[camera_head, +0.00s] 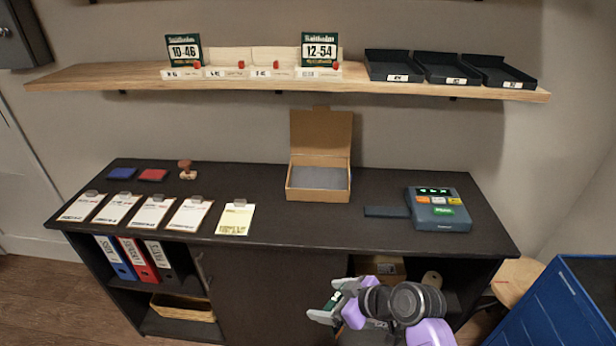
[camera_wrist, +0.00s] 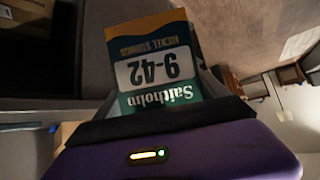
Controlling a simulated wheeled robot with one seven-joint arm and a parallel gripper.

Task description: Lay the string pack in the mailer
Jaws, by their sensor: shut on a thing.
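My gripper (camera_head: 330,304) is shut on a string pack and holds it in front of the cabinet, below the tabletop's front edge. In the wrist view the string pack (camera_wrist: 155,66) is orange, white and green, reads "Saitholm 9-42 Nickel Strings", and appears upside down. In the head view only a small part of it shows at the fingers. The mailer (camera_head: 318,194) is a brown cardboard box on the counter, right of the middle. Its lid stands open at the back, and a grey surface covers its inside bottom. My gripper is below and nearer than the mailer.
The dark counter (camera_head: 280,229) holds several clipboards (camera_head: 189,213) at left, a stamp (camera_head: 187,170), and a device with buttons (camera_head: 437,209) at right. A shelf (camera_head: 130,79) above carries two string packs and black trays (camera_head: 447,68). A blue cabinet (camera_head: 570,300) stands at lower right.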

